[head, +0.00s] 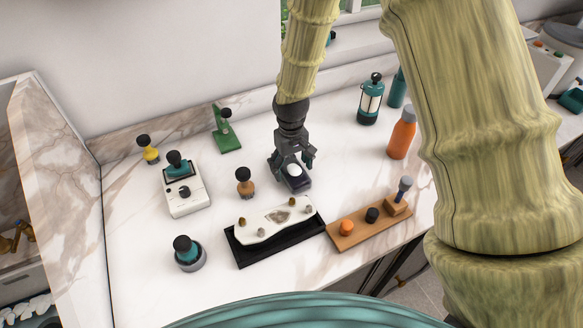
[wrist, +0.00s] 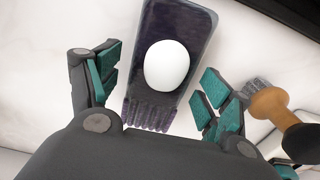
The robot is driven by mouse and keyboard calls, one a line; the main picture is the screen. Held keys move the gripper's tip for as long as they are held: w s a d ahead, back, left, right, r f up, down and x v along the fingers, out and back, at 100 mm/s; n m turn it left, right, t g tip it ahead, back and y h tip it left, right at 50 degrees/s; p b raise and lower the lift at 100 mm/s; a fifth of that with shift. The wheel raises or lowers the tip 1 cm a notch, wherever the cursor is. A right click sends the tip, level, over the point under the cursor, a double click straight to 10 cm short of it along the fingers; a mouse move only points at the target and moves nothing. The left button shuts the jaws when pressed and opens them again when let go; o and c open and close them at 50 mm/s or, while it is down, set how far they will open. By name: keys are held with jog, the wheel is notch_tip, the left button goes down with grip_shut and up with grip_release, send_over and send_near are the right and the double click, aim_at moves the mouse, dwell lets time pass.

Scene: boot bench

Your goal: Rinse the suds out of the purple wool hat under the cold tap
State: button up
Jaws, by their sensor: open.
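I see no purple wool hat and no suds in either view. My gripper (head: 292,165) is open above a dark purple brush-like block (head: 300,184) with a white oval knob (head: 295,170). In the wrist view the block (wrist: 196,25) and its white knob (wrist: 167,65) lie between my open fingers (wrist: 155,88), with bristles at the block's near end. I cannot tell whether the fingers touch it. A brass-coloured fitting (head: 14,241) at the far left edge may be a tap; it is partly cut off.
A wooden-handled brush (head: 245,182), a white device (head: 184,190), a black tray (head: 240,250) and a wooden board (head: 350,239) stand around my gripper. The marble counter (head: 130,250) has free room at left.

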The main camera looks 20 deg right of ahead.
aim_at(291, 167)
notch_tip(291, 167, up, 11)
jog(key=b, duration=0.3)
jog(key=shift+r+b, duration=0.15)
jog(key=shift+b, duration=0.15)
jog(key=shift+c, duration=0.4)
